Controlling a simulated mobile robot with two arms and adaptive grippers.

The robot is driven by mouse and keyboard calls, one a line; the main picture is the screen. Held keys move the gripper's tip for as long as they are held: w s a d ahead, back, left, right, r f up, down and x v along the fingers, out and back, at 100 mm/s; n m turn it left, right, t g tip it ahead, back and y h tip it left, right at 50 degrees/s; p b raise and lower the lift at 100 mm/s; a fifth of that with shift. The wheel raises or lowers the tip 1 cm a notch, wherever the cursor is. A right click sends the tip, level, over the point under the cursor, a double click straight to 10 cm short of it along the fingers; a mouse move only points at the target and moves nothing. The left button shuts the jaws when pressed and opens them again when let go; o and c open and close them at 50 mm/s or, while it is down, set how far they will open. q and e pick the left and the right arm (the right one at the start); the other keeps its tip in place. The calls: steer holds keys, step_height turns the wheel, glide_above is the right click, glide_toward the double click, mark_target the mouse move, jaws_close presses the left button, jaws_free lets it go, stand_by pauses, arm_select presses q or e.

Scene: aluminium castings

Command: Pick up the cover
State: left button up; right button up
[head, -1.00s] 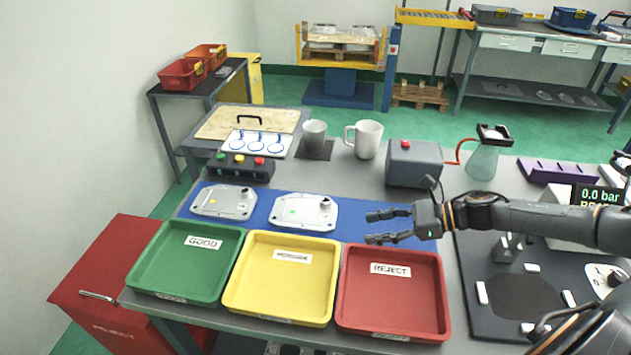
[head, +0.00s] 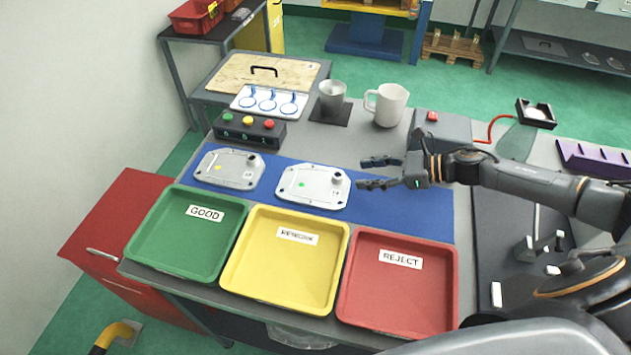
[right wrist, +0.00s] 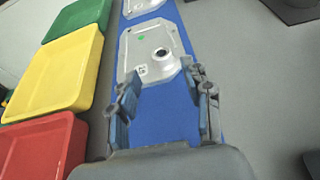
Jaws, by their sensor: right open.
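Two silver cast covers lie flat on a blue mat (head: 420,226). The right cover (head: 308,190) has a green dot and a round boss; it also shows in the right wrist view (right wrist: 150,48). The left cover (head: 236,172) has a yellow dot and is partly cut off at the top of the right wrist view (right wrist: 138,5). My right gripper (head: 366,172) is open and empty, just right of the right cover. In the right wrist view its fingertips (right wrist: 163,84) lie near the cover's near end; whether they touch it I cannot tell. My left gripper is not in view.
Green (head: 160,235), yellow (head: 245,260) and red (head: 365,280) trays line the front edge. Behind the mat stand a button box (head: 250,131), a grey cup (head: 331,97), a white mug (head: 388,106) and a grey box (head: 440,127).

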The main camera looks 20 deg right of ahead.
mark_target(334, 175)
steer(key=shift+x, duration=0.9)
steer(key=p+x, duration=0.2)
steer(key=x, duration=0.1)
steer(key=p+x, duration=0.1)
steer(key=shift+w+a+r, duration=0.1)
steer(key=shift+w+a, duration=0.2)
steer(key=shift+a, duration=0.1)
steer(key=shift+w+a+f, duration=0.15)
steer(key=shift+a+f, duration=0.05)
steer(key=shift+c, duration=0.4)
jaws_close()
